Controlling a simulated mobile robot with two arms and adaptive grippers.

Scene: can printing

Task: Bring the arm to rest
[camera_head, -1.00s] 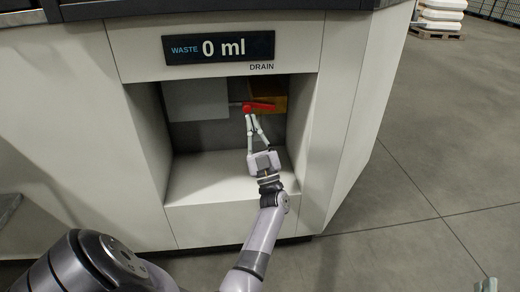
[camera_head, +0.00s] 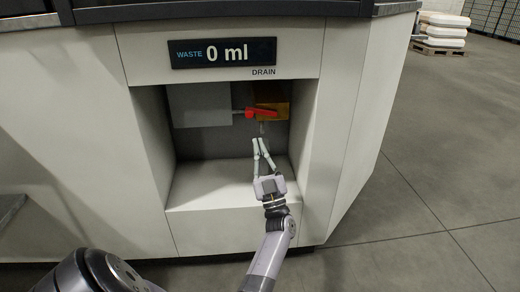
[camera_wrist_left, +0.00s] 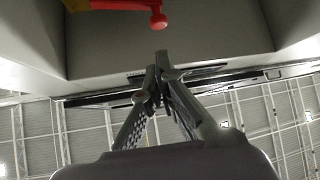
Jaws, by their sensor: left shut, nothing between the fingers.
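My left gripper (camera_head: 262,141) is at the mouth of the recess in the white cabinet, below the red valve handle (camera_head: 261,114). Its fingers are shut with nothing between them, and they stand apart from the handle. In the left wrist view the closed fingertips (camera_wrist_left: 158,62) point toward the recess, and the red handle (camera_wrist_left: 156,21) shows at the top, clear of them. The handle lies roughly level in front of a yellow-brown block (camera_head: 272,93). My right gripper does not show now.
The white cabinet (camera_head: 70,120) surrounds the recess, with its floor (camera_head: 205,185) bare. A display (camera_head: 222,53) above reads waste 0 ml, with the label DRAIN under it. A grey box (camera_head: 200,105) sits inside at the left. Open concrete floor (camera_head: 430,170) lies to the right; stacked white sacks (camera_head: 443,30) stand far back.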

